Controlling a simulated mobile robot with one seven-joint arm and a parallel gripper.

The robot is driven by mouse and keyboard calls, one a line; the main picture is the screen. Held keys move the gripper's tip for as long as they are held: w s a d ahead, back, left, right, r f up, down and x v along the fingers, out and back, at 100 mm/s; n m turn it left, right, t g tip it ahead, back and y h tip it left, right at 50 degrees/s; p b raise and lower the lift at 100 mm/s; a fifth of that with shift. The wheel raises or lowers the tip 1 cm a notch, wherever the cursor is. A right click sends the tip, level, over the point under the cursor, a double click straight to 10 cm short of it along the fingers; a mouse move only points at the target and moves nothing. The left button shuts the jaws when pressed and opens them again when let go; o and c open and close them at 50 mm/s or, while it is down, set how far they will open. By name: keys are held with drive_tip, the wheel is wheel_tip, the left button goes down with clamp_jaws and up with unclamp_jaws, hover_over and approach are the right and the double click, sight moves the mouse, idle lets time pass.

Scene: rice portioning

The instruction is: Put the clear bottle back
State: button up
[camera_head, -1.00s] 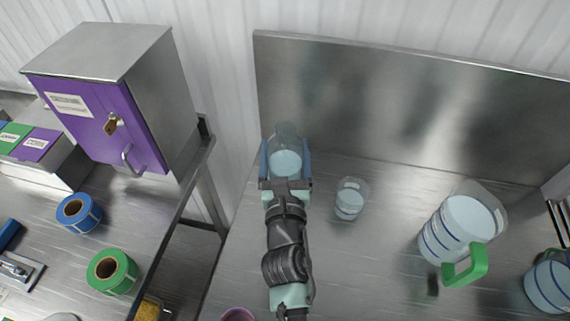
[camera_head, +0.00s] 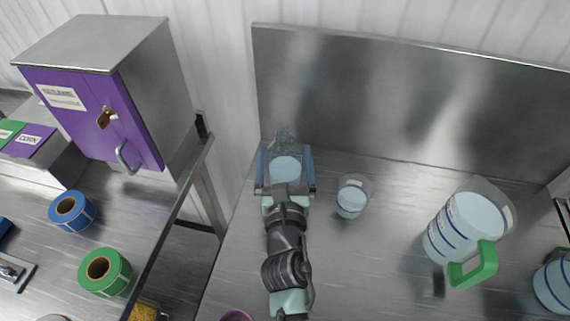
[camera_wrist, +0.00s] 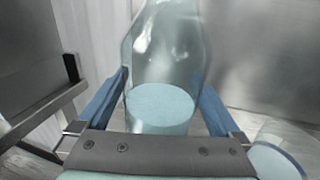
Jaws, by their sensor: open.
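The clear bottle (camera_head: 286,160) stands upright at the back left of the steel table, near the backsplash. Its lower part looks pale blue. My gripper (camera_head: 286,160) is open around it, one blue finger on each side. In the wrist view the bottle (camera_wrist: 163,75) stands between the spread fingers of my gripper (camera_wrist: 163,95), with a small gap showing at the right finger. Whether the left finger touches it I cannot tell. The bottle's base is partly hidden behind the gripper's palm.
A small clear cup (camera_head: 351,197) stands close to the right of my gripper. A clear jug with a green handle (camera_head: 474,265) is farther right, with another vessel (camera_head: 553,283) at the edge. A purple-doored cabinet (camera_head: 95,110) and tape rolls (camera_head: 104,271) are on the left table.

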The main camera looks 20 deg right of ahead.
drive_tip(key=b+v, duration=0.2)
drive_tip(key=v, duration=1)
idle(0.4)
